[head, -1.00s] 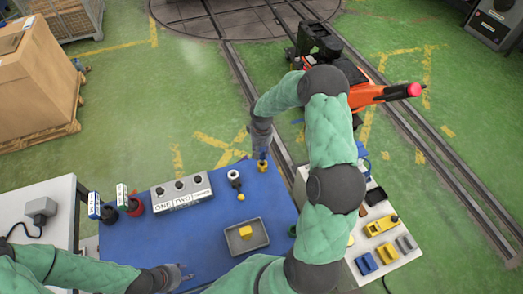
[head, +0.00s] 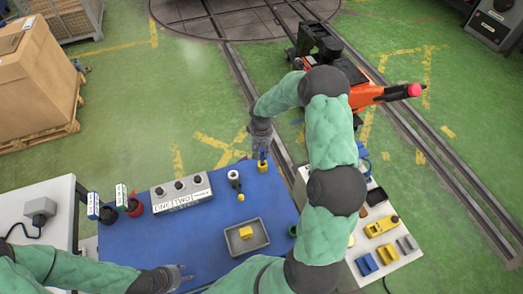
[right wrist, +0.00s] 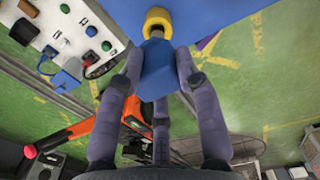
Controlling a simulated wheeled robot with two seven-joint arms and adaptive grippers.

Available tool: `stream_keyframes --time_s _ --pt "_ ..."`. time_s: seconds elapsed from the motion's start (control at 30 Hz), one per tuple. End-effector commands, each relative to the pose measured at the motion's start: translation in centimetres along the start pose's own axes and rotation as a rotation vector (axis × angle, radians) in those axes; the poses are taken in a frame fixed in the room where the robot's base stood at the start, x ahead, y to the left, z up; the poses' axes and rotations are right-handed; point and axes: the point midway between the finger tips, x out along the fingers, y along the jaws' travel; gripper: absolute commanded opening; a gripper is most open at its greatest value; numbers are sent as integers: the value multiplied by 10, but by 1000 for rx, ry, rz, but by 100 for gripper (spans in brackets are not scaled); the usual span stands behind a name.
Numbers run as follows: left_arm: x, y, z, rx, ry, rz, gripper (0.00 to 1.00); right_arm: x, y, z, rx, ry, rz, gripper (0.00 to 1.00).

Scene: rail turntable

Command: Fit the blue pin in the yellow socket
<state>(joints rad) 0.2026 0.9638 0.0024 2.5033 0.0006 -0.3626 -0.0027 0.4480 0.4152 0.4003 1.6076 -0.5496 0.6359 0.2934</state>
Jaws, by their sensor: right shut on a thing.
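The yellow socket (head: 263,167) stands near the far right edge of the blue table top; in the right wrist view its ring (right wrist: 157,17) shows at the top centre. My right gripper (head: 262,150) is shut on the blue pin (right wrist: 157,72), its fingers around the pin's wide blue body. The pin is right at the socket in the head view. In the right wrist view its far end overlaps the near side of the ring; I cannot tell how far in it is. My left gripper (head: 187,275) is open and empty low over the blue table's front.
A grey tray (head: 230,245) with a yellow block is in the table's middle. A labelled box with black knobs (head: 181,192), a black-and-white ringed part (head: 234,178) and a red holder (head: 134,207) stand nearby. A white side table (head: 390,262) with several parts is at right.

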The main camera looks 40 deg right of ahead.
Motion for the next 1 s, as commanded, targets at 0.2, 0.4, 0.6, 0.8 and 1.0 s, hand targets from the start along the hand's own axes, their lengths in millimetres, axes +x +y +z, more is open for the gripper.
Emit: stream_keyframes --time_s 0.2,0.4,0.6,0.8,1.0 --pt "0 0 0 0 0 0 40 -1 0 -1 0 2 0 0" --pt "3 -1 0 0 0 0 40 0 0 -1 0 2 0 0" --pt "4 -1 0 0 0 0 40 0 0 -1 0 2 0 0" --pt "4 -1 0 0 0 0 40 0 0 -1 0 2 0 0" --pt "6 -2 0 0 0 0 40 3 0 -1 0 2 0 0"
